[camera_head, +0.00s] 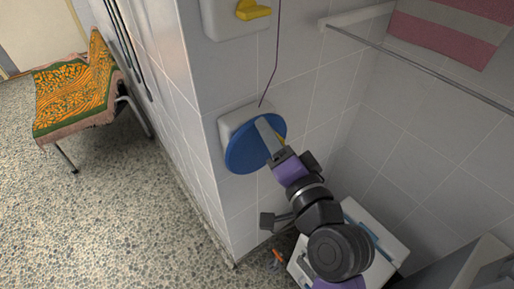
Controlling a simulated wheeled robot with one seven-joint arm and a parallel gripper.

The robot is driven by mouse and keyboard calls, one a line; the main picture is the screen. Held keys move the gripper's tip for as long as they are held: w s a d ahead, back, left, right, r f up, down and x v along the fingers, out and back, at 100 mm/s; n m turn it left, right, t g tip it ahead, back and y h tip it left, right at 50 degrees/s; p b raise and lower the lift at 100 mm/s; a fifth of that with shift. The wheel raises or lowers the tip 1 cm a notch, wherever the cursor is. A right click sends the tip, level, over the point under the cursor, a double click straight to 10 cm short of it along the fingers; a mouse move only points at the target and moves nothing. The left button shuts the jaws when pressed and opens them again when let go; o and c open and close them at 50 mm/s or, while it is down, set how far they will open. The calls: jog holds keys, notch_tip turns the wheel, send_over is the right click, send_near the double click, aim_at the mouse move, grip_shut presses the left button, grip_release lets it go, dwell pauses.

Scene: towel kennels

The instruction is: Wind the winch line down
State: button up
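The winch is a white housing (232,120) with a round blue disc (245,150) on the tiled wall corner. A thin dark line (277,50) runs from the top of the housing up out of view. My gripper (272,143) is at the right part of the disc, seen from behind. A grey bar lies over the disc at its tip, and I cannot tell whether it is a finger or a crank. A small yellow part (282,139) shows beside it, partly hidden. Whether the gripper is open, shut or holding anything cannot be made out.
A white box with a yellow knob (254,10) is on the wall above. A metal rail (420,68) and a pink-and-grey striped towel (455,28) are at the upper right. A white bin-like box (384,232) stands below my arm. A patterned chair (75,95) stands left; the speckled floor is open there.

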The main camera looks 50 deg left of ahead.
jog(key=shift+o, duration=1)
jog(key=d+b, duration=0.1)
jog(key=d, duration=0.8)
jog(key=shift+s, duration=0.4)
